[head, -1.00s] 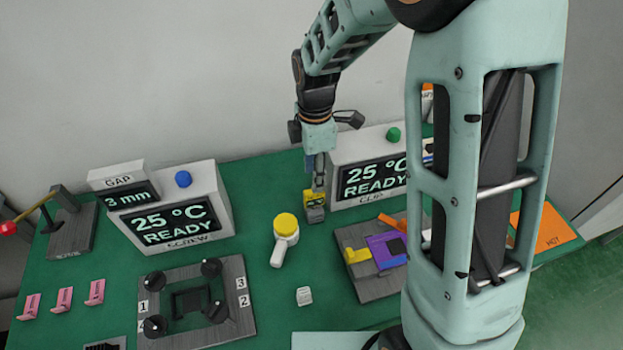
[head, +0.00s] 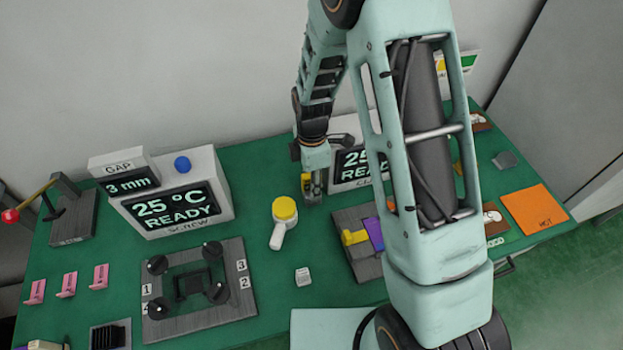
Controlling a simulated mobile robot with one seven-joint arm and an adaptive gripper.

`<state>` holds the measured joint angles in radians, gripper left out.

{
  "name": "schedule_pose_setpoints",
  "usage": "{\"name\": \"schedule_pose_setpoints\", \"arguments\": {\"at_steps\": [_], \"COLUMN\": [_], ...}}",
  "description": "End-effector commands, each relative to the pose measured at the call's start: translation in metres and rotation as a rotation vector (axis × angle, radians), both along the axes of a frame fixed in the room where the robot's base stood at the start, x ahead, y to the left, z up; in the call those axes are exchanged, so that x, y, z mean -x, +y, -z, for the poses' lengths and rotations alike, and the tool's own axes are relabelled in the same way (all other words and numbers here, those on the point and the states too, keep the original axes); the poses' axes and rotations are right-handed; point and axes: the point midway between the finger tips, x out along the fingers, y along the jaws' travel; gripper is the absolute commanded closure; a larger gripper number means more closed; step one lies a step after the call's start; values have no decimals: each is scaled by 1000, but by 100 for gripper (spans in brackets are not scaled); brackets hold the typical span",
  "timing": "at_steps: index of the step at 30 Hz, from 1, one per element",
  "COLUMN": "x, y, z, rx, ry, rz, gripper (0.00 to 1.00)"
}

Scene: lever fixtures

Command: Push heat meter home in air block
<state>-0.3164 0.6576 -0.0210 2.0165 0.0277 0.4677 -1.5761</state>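No part is readably labelled heat meter or air block, so I cannot tell for sure which they are. My gripper (head: 312,188) points down behind the white part with a round yellow top (head: 284,208), close to the clip station. Yellow and dark surfaces show at its tip; whether this is a held part or the fingers is too small to tell. The yellow-topped part lies apart from it on the green table. A grey fixture (head: 365,266) holds a yellow piece (head: 354,237) and a purple block (head: 375,232), partly hidden by my arm.
The screw station (head: 172,195) and the clip station (head: 349,187) both read 25 °C. A grey plate with dark knobs (head: 243,255), a white cube (head: 302,277), a black finned block (head: 107,336), a red-knobbed lever (head: 12,215) and an orange hot mat (head: 536,214) are around.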

Motion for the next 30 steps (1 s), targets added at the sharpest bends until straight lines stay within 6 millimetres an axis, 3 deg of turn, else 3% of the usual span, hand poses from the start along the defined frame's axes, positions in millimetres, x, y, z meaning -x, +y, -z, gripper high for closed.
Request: {"name": "schedule_pose_setpoints", "arguments": {"at_steps": [8,18,30], "x": [0,0,-1], "y": [0,0,0], "z": [2,2,-3], "rx": [0,0,-2], "ry": [-1,0,-2], "rz": [0,0,1], "gripper": [64,100,100]}}
